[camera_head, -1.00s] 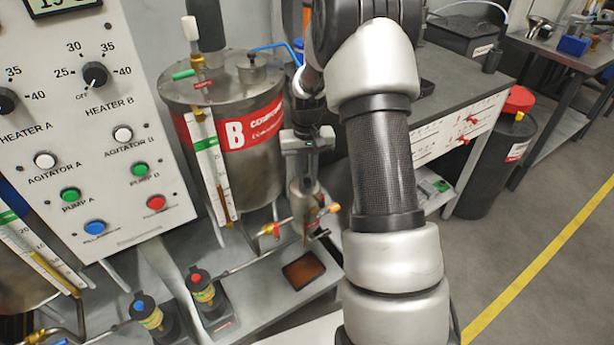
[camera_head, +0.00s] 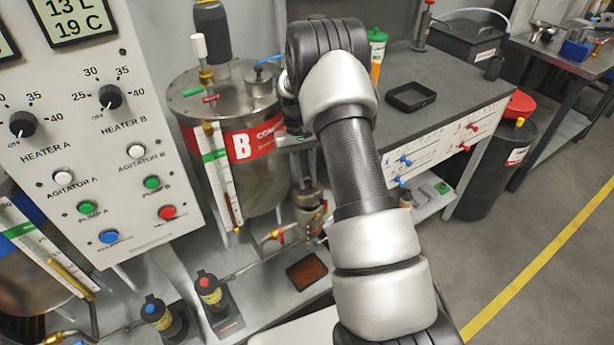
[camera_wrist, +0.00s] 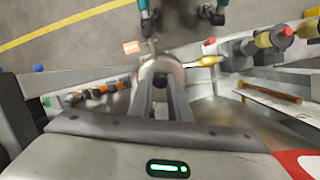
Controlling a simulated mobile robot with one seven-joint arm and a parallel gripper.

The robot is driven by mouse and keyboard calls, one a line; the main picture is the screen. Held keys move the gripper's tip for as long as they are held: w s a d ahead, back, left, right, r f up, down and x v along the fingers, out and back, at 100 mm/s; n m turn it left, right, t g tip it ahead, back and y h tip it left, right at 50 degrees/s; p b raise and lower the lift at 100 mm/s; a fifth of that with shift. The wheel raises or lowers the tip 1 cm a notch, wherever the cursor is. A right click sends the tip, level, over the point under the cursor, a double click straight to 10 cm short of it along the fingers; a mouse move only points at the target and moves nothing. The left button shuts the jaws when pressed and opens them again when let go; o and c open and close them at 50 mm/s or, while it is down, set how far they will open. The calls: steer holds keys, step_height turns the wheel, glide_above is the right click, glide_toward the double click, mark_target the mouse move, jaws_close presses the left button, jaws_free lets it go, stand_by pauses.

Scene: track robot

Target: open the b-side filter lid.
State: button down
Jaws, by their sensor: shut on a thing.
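The b-side filter (camera_head: 309,214) is a small steel cylinder standing below and to the right of the tank marked B (camera_head: 245,125). My gripper (camera_head: 303,180) points down at the top of the filter, partly hidden by my arm. In the wrist view my gripper (camera_wrist: 160,88) has its two grey fingers shut on a small dark knob on the filter lid (camera_wrist: 161,66). The round light metal top shows just beyond the fingers. I cannot tell whether the lid is raised from the filter body.
Pipes and a valve with an orange handle (camera_head: 276,235) lie close in front of the filter. A brown tray (camera_head: 306,271) sits below. The control panel (camera_head: 115,170) stands at left; a dark workbench (camera_head: 450,85) is at right.

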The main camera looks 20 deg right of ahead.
mark_target(307, 181)
steer(key=c, duration=1.7)
jaws_free()
steer(key=shift+r, duration=0.1)
step_height(307, 181, up, 10)
steer(key=shift+f+p, duration=0.1)
steer(key=shift+p, duration=0.65)
